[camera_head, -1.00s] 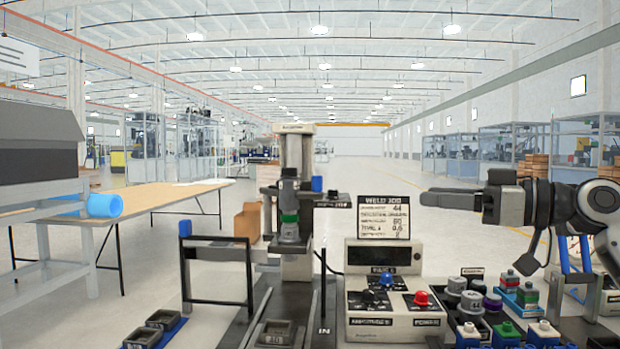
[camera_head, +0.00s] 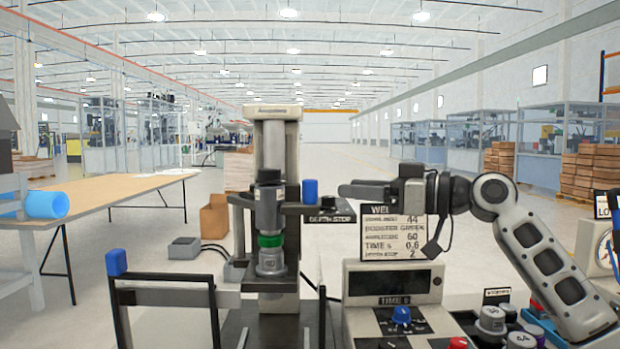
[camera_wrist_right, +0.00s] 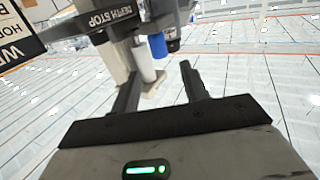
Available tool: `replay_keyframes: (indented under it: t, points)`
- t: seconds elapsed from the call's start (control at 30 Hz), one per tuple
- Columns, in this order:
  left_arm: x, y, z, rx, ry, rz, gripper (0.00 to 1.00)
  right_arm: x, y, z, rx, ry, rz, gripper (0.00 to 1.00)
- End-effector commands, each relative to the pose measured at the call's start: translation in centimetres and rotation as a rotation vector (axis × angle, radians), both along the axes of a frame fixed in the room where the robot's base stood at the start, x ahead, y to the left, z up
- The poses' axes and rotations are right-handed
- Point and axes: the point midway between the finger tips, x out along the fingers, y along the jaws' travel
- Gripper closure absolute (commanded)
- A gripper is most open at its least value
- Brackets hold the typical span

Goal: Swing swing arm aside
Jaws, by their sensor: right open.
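A press (camera_head: 273,140) with a grey and green weld stack (camera_head: 269,225) stands at the middle of the head view. A black gate-like frame with a blue block (camera_head: 116,262) stands at the front left; I cannot tell which of these is the swing arm. My right gripper (camera_head: 345,189) is open just right of the blue handle. In the wrist view the handle (camera_wrist_right: 157,45) shows beyond and between the open fingers (camera_wrist_right: 160,82). My left gripper is not in view.
A control box (camera_head: 395,284) with a settings sign (camera_head: 392,235) stands below my right arm. Several weights and knobs (camera_head: 490,318) lie at the front right. A long table (camera_head: 110,192) is at the left. Open floor lies behind the press.

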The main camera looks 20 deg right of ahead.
Motion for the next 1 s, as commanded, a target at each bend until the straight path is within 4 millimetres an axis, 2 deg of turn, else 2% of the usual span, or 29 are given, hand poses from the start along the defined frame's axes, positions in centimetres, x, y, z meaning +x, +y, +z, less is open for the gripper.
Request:
replay_keyframes:
  t: [0.2, 0.4, 0.6, 0.87, 0.9, 1.0]
  points:
    - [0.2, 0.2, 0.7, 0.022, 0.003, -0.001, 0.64, 3.2, 3.6, 0.3, 0.001, -0.001, 0.002, 0.55]
    - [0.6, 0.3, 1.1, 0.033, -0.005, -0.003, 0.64, 5.4, 5.8, 0.2, 0.002, -0.001, 0.000, 0.55]
    - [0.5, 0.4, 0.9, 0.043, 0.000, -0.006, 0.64, 6.3, 6.7, 0.0, -0.001, -0.001, -0.001, 0.55]
    - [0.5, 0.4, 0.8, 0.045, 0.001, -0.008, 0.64, 6.3, 6.8, 0.0, -0.001, -0.001, -0.001, 0.55]
    - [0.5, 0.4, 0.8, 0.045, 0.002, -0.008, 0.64, 6.3, 6.8, 0.0, -0.001, -0.001, -0.001, 0.60]
    - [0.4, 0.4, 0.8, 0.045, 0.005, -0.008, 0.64, 6.3, 6.8, 0.0, -0.001, -0.001, -0.001, 0.88]
